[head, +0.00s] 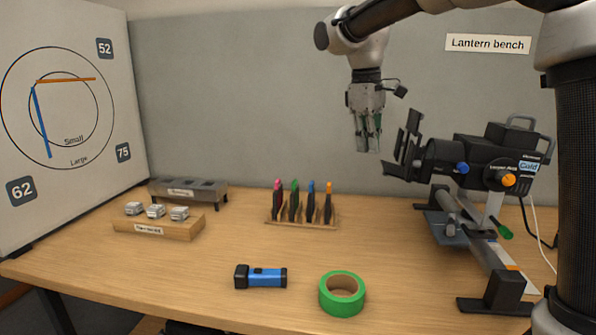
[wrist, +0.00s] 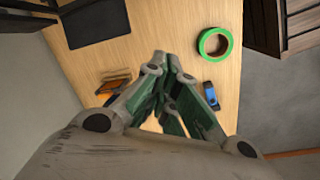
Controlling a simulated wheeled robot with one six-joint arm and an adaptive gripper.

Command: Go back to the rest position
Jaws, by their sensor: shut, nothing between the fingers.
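My gripper (head: 368,140) hangs fingers down above the back of the bench, in the air between the rack of colored-handled pieces (head: 302,218) and the black lantern (head: 480,160). Its fingers are shut and hold nothing. The gripper also shows in the wrist view (wrist: 172,65), with its fingers pointing toward the wooden bench top (wrist: 185,25). It appears clear of everything on the bench. My arm comes in from the upper right of the head view.
A green tape roll (head: 342,294) and a blue flashlight (head: 262,277) lie at the front. A wooden block with several silver pieces (head: 158,226) and a grey metal holder (head: 188,190) stand left. The lantern's rail (head: 490,250) fills the right. The middle is free.

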